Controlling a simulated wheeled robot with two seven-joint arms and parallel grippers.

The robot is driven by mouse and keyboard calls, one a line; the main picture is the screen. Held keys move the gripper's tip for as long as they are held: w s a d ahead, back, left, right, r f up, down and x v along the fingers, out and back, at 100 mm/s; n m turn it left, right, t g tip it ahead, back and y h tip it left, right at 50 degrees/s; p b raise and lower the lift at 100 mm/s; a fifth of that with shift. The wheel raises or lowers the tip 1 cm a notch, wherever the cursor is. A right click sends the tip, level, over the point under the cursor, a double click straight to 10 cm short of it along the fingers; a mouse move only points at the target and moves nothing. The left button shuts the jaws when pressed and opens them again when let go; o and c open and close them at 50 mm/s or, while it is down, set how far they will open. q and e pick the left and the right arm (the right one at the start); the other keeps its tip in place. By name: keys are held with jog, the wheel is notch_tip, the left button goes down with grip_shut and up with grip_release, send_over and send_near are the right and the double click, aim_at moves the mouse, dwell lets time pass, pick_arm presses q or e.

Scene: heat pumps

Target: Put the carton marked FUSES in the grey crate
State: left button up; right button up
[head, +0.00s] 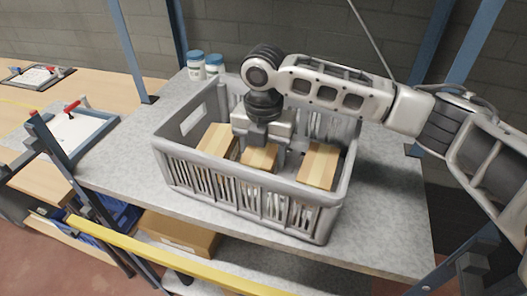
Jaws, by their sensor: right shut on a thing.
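The grey crate (178,168) stands on a grey shelf. My right gripper (262,146) is inside the crate, pointing down, shut on the middle carton (259,158). A second tan carton (216,141) lies in the crate to the left of it, and a third carton (318,166) lies to the right. No FUSES marking can be read on any of them. The gripper hides part of the middle carton, and I cannot tell whether that carton touches the crate floor. My left gripper is not in view.
Two white jars with blue lids (196,66) stand behind the crate. A brown box (180,235) sits on the lower shelf. Blue uprights (133,52) and a yellow rail (150,252) frame the shelving. The grey shelf top (385,215) is clear to the right of the crate.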

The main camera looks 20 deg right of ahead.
jog(key=o, duration=1.1)
jog(key=shift+f, duration=0.1)
jog(key=shift+r, duration=0.35)
notch_tip(320, 180, up, 12)
jog(key=shift+f, duration=0.15)
